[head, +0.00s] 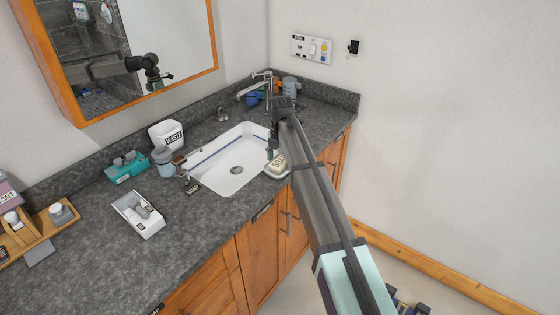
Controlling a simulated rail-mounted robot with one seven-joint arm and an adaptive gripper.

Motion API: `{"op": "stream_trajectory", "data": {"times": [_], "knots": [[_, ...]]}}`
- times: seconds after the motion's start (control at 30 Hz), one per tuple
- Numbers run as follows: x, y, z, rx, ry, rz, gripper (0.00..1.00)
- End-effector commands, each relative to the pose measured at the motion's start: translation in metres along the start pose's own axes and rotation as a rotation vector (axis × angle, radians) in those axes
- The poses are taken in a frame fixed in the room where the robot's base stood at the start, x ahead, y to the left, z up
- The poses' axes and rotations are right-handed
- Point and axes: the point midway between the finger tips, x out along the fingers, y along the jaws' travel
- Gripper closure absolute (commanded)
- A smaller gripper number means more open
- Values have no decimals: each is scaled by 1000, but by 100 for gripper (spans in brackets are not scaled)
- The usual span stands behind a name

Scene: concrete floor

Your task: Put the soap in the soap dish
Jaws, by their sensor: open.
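A pale bar with dark lettering, which looks like the soap (278,161), sits at the right front edge of the white sink (233,172). It rests on a small white dish, likely the soap dish (279,175). My gripper (271,154) points down just above and beside the bar, at the sink's right rim. Its fingers are open. They are small here, and I cannot tell whether they touch the bar. My arm hides the counter to the right of it.
The faucet (256,90) rises behind the sink. A white bin (167,134), a blue-grey jar (164,160), a teal caddy (127,167) and a white tray (138,214) stand left. A mirror (130,50) hangs above.

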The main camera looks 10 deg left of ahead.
Motion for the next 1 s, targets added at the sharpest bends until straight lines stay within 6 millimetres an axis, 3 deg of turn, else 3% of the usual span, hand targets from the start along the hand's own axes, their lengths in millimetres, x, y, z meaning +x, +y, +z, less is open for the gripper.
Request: {"op": "stream_trajectory", "data": {"times": [0.37,0.8,1.0], "knots": [[-10,1,1,0,-1,2,18],[-88,1,1,0,-2,2,18],[-114,1,1,0,0,0,18]]}}
